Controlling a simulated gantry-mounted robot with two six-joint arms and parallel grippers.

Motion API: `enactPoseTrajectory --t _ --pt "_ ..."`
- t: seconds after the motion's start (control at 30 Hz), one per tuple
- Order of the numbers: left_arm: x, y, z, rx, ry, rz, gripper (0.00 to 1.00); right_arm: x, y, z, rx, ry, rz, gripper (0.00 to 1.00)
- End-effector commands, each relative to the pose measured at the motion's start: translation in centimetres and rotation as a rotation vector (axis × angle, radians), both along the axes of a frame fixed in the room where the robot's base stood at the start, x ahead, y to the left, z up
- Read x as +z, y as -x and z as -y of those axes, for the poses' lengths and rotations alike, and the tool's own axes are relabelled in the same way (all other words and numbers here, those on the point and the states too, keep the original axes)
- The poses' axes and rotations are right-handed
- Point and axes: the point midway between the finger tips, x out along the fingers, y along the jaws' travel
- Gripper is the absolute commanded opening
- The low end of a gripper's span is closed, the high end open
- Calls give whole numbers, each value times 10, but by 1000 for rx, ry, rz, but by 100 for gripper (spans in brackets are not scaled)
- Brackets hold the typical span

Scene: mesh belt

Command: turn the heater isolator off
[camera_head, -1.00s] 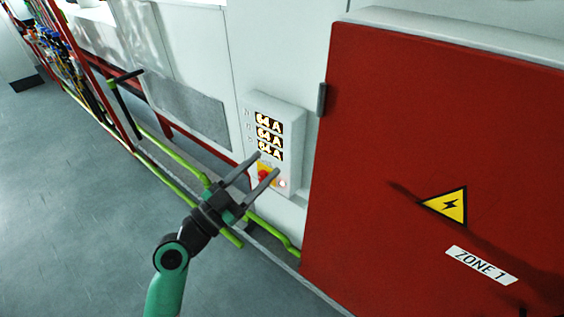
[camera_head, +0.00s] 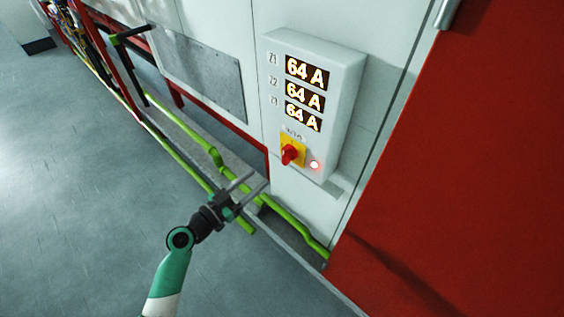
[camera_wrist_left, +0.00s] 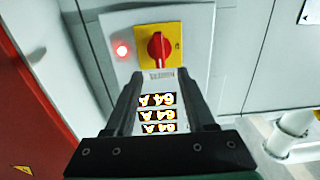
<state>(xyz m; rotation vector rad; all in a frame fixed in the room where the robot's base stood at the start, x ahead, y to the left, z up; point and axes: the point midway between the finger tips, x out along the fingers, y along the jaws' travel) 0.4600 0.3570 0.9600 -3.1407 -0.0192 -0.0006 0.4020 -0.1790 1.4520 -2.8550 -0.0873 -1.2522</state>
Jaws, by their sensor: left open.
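The heater isolator is a red rotary knob (camera_head: 289,155) on a yellow plate (camera_head: 299,146), low on a white wall-mounted box (camera_head: 345,75). A red lamp (camera_head: 315,165) is lit beside it, and three displays (camera_head: 305,73) above read 64 A. My left gripper (camera_head: 257,181) is open and empty, below and left of the knob in the head view. In the left wrist view the knob (camera_wrist_left: 158,47) shows beyond the open fingers (camera_wrist_left: 156,78), apart from them, with its ridge looking roughly upright. My right gripper is out of view.
A large red cabinet door (camera_head: 470,150) stands right of the box. Green pipes (camera_head: 285,215) run low along the wall beneath it. A grey panel (camera_head: 200,75) is on the wall to the left. The floor (camera_head: 80,180) at left is clear.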

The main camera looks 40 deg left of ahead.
Motion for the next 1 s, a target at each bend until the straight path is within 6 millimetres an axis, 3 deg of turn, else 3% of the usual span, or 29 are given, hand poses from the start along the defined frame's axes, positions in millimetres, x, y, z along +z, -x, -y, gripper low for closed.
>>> enactPoseTrajectory --t 0.17,0.4,0.6,0.97,1.0 --pt "1 -21 1 -4 -1 0 55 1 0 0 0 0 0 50" --pt "0 -75 0 -4 -1 1 55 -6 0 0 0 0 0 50" --pt "0 -107 0 -3 -1 1 55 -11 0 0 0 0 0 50" --pt "1 -115 -1 -1 0 0 55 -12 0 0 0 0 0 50" --pt "1 -115 -1 -1 0 0 48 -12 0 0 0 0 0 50"
